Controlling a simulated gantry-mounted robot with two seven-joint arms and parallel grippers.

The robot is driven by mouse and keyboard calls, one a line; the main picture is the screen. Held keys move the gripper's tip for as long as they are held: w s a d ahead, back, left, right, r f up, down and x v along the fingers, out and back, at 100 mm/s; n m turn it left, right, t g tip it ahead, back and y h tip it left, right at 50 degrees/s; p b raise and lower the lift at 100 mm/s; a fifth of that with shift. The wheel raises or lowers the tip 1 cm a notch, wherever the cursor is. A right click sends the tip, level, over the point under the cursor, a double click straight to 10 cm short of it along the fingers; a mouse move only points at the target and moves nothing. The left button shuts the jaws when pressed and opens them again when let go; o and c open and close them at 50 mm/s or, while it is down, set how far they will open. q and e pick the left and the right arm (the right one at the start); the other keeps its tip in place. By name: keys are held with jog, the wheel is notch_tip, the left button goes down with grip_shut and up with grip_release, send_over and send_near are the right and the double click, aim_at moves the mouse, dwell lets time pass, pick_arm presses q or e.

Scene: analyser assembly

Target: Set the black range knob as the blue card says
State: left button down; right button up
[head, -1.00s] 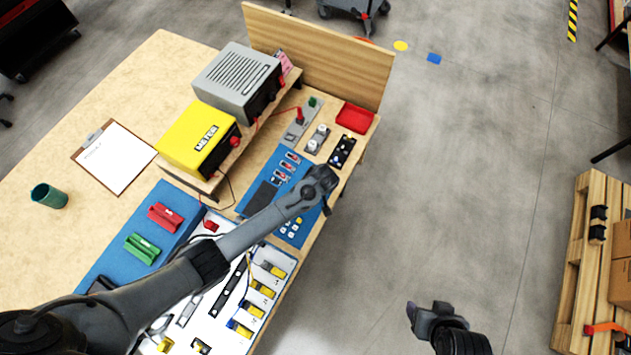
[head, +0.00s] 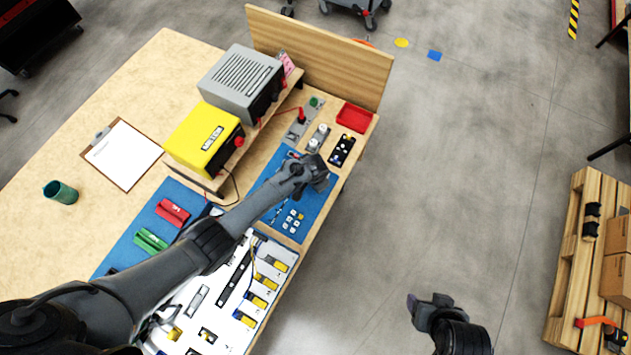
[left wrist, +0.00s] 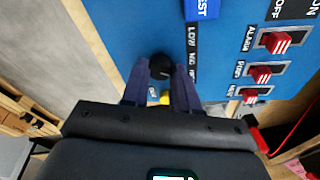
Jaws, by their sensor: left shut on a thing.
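My left gripper (head: 318,172) is over the far part of the blue control panel (head: 312,208). In the left wrist view, the left gripper (left wrist: 160,82) has its two fingers on either side of the black range knob (left wrist: 160,66) and is shut on it. A dark label strip (left wrist: 192,52) reading LOW and further, partly legible words lies just right of the knob. The knob's pointer cannot be made out. I cannot identify the blue card in these frames. My right gripper (head: 424,306) hangs over the floor, away from the bench; its jaws are unclear.
Red toggle switches (left wrist: 262,72) sit right of the knob in the left wrist view. A blue block marked TEST (left wrist: 202,8) is at the top. The yellow meter (head: 200,135), grey box (head: 238,80) and red tray (head: 355,118) stand nearby on the bench.

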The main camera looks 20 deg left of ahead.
pick_arm(q)
jog(key=m, duration=0.3)
jog(key=shift+g, duration=0.4)
jog(key=shift+m+g+h+b, duration=0.3)
jog(key=shift+m+b, duration=0.15)
jog(key=shift+m, duration=1.05)
jog(key=c, duration=0.9)
grip_release()
jog(key=shift+o, duration=0.2)
jog(key=shift+w+r, duration=0.1)
